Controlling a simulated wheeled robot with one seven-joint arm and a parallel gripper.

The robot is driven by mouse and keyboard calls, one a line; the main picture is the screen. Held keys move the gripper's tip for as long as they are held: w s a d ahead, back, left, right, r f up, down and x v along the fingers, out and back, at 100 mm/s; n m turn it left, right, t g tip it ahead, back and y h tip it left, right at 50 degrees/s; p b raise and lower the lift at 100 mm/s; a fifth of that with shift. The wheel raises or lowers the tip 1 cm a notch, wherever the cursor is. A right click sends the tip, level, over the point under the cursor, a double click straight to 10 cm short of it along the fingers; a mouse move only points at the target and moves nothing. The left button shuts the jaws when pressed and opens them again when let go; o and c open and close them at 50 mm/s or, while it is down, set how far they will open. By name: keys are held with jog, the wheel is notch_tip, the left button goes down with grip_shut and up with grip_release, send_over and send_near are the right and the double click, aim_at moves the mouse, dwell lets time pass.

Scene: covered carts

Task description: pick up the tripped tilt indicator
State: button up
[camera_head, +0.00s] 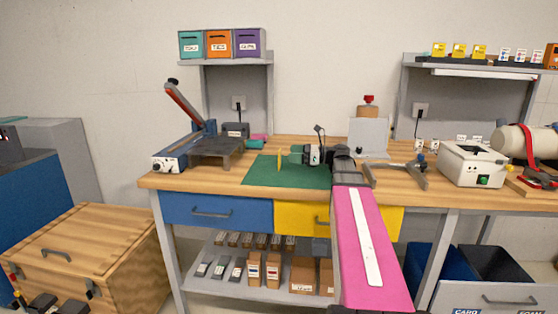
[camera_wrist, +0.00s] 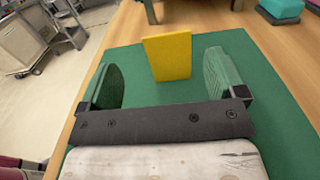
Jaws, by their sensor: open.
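A plain yellow plate (camera_wrist: 167,57) stands upright on the green mat (camera_wrist: 135,55) in the wrist view. In the head view the plate (camera_head: 280,161) shows as a thin yellow edge on the mat (camera_head: 258,172). I take it for the tilt indicator, but no tripped mark shows on the face I see. My gripper (camera_wrist: 163,72) is open, with its green fingers spread to either side of the plate's line. The plate is ahead, between or just beyond the fingertips, and touches neither. In the head view my gripper (camera_head: 296,155) is low over the mat, right of the plate.
A lever press (camera_head: 205,140) stands left of the mat. A grey stand (camera_head: 368,137) and a white box device (camera_head: 472,164) are to the right. The mat's front part is clear.

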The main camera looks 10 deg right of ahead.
aim_at(279, 159)
jog(key=x, duration=0.8)
jog(key=shift+w+d+f, duration=0.1)
jog(key=shift+w+f, duration=0.05)
jog(key=shift+w, duration=0.2)
jog(key=c, duration=1.1)
jog(key=shift+o, duration=0.2)
